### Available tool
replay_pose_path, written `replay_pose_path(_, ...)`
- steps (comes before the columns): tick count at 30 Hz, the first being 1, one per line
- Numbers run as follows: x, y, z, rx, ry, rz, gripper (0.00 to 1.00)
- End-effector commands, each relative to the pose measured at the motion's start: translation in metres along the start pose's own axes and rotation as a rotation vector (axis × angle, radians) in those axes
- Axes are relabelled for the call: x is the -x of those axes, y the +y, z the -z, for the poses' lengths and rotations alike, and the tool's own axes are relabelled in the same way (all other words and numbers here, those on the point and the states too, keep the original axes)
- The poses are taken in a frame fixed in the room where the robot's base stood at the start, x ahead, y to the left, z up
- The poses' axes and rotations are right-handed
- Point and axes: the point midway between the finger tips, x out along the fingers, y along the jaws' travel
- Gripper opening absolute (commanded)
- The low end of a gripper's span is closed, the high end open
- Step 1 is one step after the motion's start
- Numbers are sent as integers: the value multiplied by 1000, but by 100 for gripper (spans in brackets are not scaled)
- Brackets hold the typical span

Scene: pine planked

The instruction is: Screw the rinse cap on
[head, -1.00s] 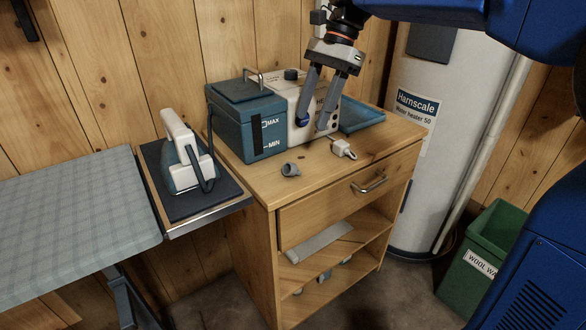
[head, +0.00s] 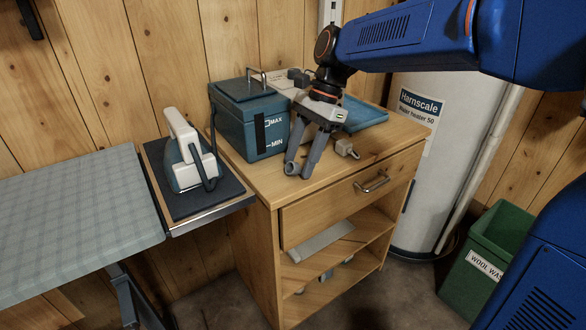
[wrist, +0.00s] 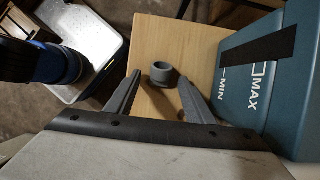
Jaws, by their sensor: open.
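The rinse cap (wrist: 164,74), a small grey open-ended cup with a side tab, sits on the wooden cabinet top in the wrist view. My gripper (head: 299,171) is open and points down at the front left of the cabinet top. In the wrist view its fingertips (wrist: 159,82) stand apart on either side of the cap, and I see no grip on it. The teal tank (head: 262,138) with MAX and MIN marks stands just behind.
A green bin (head: 492,250) stands on the floor at right.

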Motion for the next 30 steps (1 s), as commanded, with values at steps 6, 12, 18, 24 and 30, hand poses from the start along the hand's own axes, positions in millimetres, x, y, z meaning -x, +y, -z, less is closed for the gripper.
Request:
replay_pose_path(6, -5, 0, 0, 0, 0, 1, 48)
replay_pose_path(12, -5, 0, 0, 0, 0, 1, 24)
replay_pose_path(18, -5, 0, 0, 0, 0, 0, 4)
replay_pose_path(24, -2, 0, -1, 0, 1, 1, 4)
replay_pose_path(30, 21, 0, -10, 2, 1, 3, 4)
